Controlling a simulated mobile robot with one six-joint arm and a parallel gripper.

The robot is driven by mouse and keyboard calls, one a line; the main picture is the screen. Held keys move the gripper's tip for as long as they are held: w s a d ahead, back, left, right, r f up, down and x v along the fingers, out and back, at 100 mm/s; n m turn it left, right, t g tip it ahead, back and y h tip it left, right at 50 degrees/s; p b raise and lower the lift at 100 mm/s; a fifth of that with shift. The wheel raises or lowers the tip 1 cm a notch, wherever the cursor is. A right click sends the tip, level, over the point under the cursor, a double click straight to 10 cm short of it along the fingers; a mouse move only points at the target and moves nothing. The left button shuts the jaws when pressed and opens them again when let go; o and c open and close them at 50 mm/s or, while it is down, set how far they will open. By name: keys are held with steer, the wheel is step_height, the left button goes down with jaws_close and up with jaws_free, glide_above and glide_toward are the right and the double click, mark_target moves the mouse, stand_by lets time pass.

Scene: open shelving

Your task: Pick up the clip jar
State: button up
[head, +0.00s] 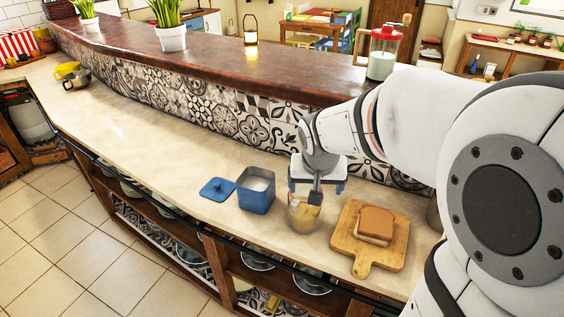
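A clear glass jar (304,216), which I take to be the clip jar, stands upright on the pale counter. Something yellowish-brown shows inside it. My gripper (316,187) points down right over the jar's top. Its two blue-tipped fingers look spread apart, one to each side. The jar's top is partly hidden by the gripper and a dark grey part in front. I cannot tell whether the fingers touch the jar.
A blue square canister (256,193) stands open left of the jar, with its blue lid (217,189) beside it. A wooden board (353,247) holding bread (375,224) lies close on the right. The tiled wall rises behind.

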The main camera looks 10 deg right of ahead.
mark_target(307, 192)
steer(key=shift+o, duration=1.2)
steer(key=shift+m, duration=0.3)
steer(key=w+f, duration=0.3)
steer(key=w+f+b, duration=0.1)
steer(key=w, duration=0.1)
steer(key=shift+a+f, duration=0.2)
steer(key=shift+a, duration=0.15)
steer(key=shift+p+x, duration=0.45)
steer(key=shift+x, duration=3.4)
steer(key=shift+w+a+r, duration=0.1)
steer(key=shift+w+a, duration=0.05)
steer(key=shift+w, duration=0.05)
steer(key=shift+c, duration=0.3)
steer(key=c, duration=1.2)
